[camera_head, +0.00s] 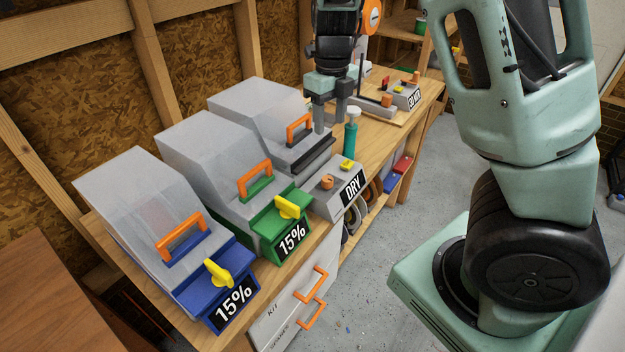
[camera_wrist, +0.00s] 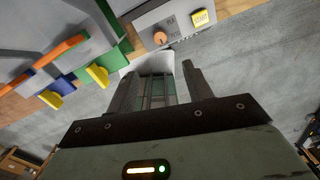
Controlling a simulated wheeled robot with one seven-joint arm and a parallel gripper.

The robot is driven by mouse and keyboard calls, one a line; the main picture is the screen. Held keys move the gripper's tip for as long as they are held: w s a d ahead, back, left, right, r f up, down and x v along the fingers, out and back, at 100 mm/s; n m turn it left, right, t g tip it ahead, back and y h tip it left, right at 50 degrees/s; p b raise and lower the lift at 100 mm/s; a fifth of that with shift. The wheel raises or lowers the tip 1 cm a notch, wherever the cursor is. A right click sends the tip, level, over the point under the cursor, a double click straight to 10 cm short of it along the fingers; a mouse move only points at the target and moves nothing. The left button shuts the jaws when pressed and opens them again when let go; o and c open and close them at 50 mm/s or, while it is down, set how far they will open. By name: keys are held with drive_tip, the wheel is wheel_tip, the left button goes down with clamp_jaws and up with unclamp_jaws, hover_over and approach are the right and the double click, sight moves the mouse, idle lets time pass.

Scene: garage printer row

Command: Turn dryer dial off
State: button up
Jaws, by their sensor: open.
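The dryer panel (camera_head: 313,201) is a grey box with a black DRY label. Its small orange dial (camera_head: 327,183) sits on top, beside a yellow button (camera_head: 347,165). In the wrist view the orange dial (camera_wrist: 160,37) lies just beyond the fingertips, left of the yellow START button (camera_wrist: 201,18). The dial's setting is too small to read. My gripper (camera_head: 329,112) is open, fingers down, above and behind the dial and apart from it. In the wrist view my gripper (camera_wrist: 161,76) shows a pale, greenish shape between its fingers; I cannot tell what it is.
A blue bin (camera_head: 212,290) and a green bin (camera_head: 262,222) with yellow levers stand left of the panel. A dark-fronted bin (camera_head: 308,155) stands behind it. A teal bottle (camera_head: 350,137) stands close right of the gripper. Grey floor (camera_head: 375,285) is open in front.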

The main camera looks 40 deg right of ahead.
sight(327, 178)
wheel_tip(327, 178, down, 17)
drive_tip(key=shift+b, duration=0.55)
drive_tip(key=c, duration=1)
